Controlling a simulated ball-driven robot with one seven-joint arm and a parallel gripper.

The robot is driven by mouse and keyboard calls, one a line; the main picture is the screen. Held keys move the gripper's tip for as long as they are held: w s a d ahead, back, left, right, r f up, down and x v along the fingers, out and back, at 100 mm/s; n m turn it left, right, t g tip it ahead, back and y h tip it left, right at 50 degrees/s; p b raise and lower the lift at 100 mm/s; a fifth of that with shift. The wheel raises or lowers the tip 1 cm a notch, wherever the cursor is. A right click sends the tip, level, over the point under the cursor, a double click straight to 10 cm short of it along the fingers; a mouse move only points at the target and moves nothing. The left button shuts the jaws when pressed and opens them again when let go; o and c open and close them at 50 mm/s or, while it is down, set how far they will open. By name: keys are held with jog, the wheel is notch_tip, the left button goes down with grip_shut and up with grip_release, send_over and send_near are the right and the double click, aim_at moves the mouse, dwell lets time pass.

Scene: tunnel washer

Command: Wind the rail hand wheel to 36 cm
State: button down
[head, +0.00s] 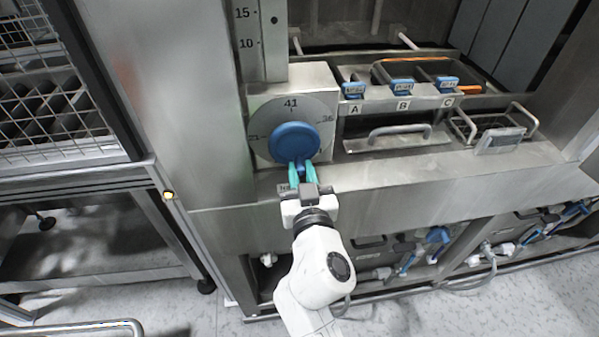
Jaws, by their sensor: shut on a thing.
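The rail hand wheel is a round blue knob (293,141) in front of a pale grey dial (316,107) on the machine's front. My gripper (301,172) has teal fingers and reaches up from below. It is shut on the lower edge of the blue wheel, and its fingers hide that part. A vertical scale (259,45) with marks 15 and 10 stands above the dial. I cannot make out a pointer on the dial.
To the right are blue-handled slots labelled A, B and C (403,105), a bar handle (400,131) and a wire basket (490,122). A steel ledge (400,185) runs below. A wire-mesh cart (75,110) stands at the left. Blue-handled valves (440,235) sit low right.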

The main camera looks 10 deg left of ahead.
aim_at(313, 140)
jog(key=n, duration=0.1)
jog(key=d+n, duration=0.1)
jog(key=n, duration=0.1)
jog(key=r+n+p, duration=0.1)
jog(key=n, duration=0.1)
jog(key=shift+w+d, duration=0.3)
jog(key=shift+d, duration=0.1)
jog(key=n+p, duration=0.1)
jog(key=n, duration=0.1)
jog(key=r+n, duration=0.1)
jog(key=n, duration=0.1)
jog(key=d+n+p, duration=0.1)
jog(key=shift+w+r+n+p, duration=0.15)
jog(key=shift+r+n+p, duration=0.15)
jog(key=shift+n, duration=0.1)
jog(key=n+p, duration=0.1)
jog(key=r+n+p, duration=0.1)
jog(key=n, duration=0.3)
jog(key=shift+d+r+p, duration=0.15)
jog(key=shift+r+p, duration=0.25)
jog(key=shift+a+r+n+p, duration=0.1)
jog(key=shift+r+n+p, duration=0.25)
jog(key=shift+n, duration=0.65)
jog(key=shift+a+r+n+p, duration=0.15)
jog(key=shift+n+p, duration=0.3)
jog(key=shift+n, duration=0.55)
jog(key=shift+r, duration=0.1)
